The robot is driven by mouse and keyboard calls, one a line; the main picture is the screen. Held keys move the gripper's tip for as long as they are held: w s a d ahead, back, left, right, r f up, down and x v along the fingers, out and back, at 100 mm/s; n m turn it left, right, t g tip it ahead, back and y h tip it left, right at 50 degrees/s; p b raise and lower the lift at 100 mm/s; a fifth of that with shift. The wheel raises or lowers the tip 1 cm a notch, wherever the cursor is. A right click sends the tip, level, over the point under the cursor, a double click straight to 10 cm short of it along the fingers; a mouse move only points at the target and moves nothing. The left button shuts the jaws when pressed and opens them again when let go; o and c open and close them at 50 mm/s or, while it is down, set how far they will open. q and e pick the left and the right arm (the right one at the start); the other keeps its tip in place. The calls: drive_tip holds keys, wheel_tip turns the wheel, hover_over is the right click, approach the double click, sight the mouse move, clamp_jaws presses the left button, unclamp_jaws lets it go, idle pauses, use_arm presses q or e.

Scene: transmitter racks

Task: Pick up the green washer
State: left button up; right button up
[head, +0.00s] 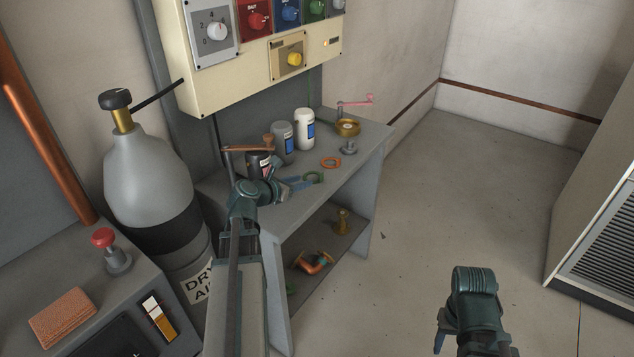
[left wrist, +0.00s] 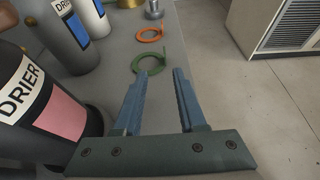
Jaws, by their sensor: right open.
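The green washer (head: 320,177) lies flat on the grey bench (head: 365,140), close to its front edge. In the left wrist view the green washer (left wrist: 135,65) is a ring with a small tab, just beyond my fingertips. My left gripper (head: 303,183) is open and empty, its blue fingers pointing at the washer. In the left wrist view the left fingertip of this gripper (left wrist: 163,72) is close to the ring's near edge; I cannot tell if they touch. My right gripper (head: 442,338) is open, low over the floor, with only part of its fingers showing.
An orange washer (head: 331,162) lies behind the green one, near a grey metal fitting (head: 348,148). Dark, grey and white drier canisters (head: 304,130) stand to the left. A shelf (head: 325,235) below holds fittings. Floor (head: 450,200) right of the bench is clear.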

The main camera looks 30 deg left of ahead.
sight(319, 184)
use_arm(q)
drive_tip(key=shift+b+x, duration=0.45)
drive_tip(key=shift+x, duration=1.45)
drive_tip(key=x, duration=0.1)
drive_tip(key=b+x, duration=0.1)
drive_tip(key=x, duration=0.1)
drive_tip(key=d+x, duration=0.1)
drive_tip(key=x, duration=0.1)
drive_tip(key=shift+w+b, duration=0.2)
drive_tip(key=shift+b, duration=0.2)
drive_tip(key=shift+s+r, duration=0.1)
drive_tip(key=shift+r, duration=0.05)
clamp_jaws()
